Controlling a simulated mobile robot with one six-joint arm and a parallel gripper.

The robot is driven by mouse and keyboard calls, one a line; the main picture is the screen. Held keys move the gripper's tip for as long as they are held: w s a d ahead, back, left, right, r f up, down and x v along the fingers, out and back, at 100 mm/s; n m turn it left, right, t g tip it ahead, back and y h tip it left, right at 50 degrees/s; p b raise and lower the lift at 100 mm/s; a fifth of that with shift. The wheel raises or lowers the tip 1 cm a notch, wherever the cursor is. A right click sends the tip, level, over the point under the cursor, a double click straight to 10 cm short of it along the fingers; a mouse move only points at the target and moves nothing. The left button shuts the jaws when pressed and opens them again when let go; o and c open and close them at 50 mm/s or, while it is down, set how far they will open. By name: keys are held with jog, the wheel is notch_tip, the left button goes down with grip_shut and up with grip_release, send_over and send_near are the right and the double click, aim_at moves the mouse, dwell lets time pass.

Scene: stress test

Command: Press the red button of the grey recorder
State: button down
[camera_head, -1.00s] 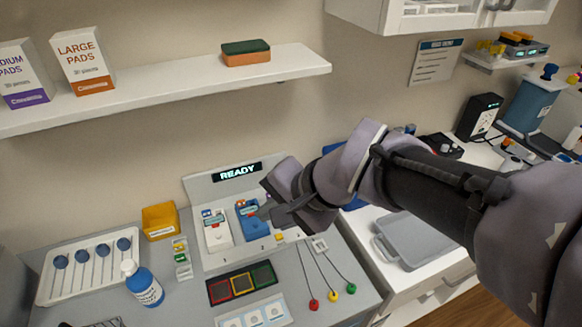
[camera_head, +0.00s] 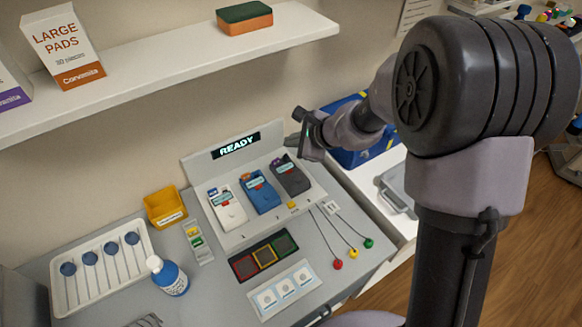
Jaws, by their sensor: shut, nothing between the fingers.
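The grey recorder (camera_head: 293,181) stands in the white dock (camera_head: 318,194), rightmost of three recorders. A small red button (camera_head: 276,162) shows near its upper edge, with a pale label beside it. The blue recorder (camera_head: 262,198) is in the middle and the white recorder (camera_head: 230,213) is on the left; each also has a red spot near its top. My gripper (camera_head: 299,142) is shut and empty, just above and to the right of the grey recorder. It looks apart from it, but I cannot tell the exact gap.
A READY display (camera_head: 236,146) stands behind the recorders. Coloured leads (camera_head: 352,253) lie to the right. A shelf (camera_head: 170,65) hangs above.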

jog(key=b, duration=0.7)
send_over(292, 173)
notch_tip(292, 173, down, 8)
jog(key=shift+f, duration=0.45)
jog(key=shift+b, duration=0.3)
dwell(1.0)
jog(key=shift+f+b, duration=0.35)
jog(key=shift+b, duration=0.2)
jog(key=shift+f+b, duration=0.45)
jog(key=shift+b, duration=0.1)
dwell(0.5)
jog(key=shift+r, duration=0.1)
jog(key=shift+r+p, duration=0.65)
jog(key=shift+r, duration=0.15)
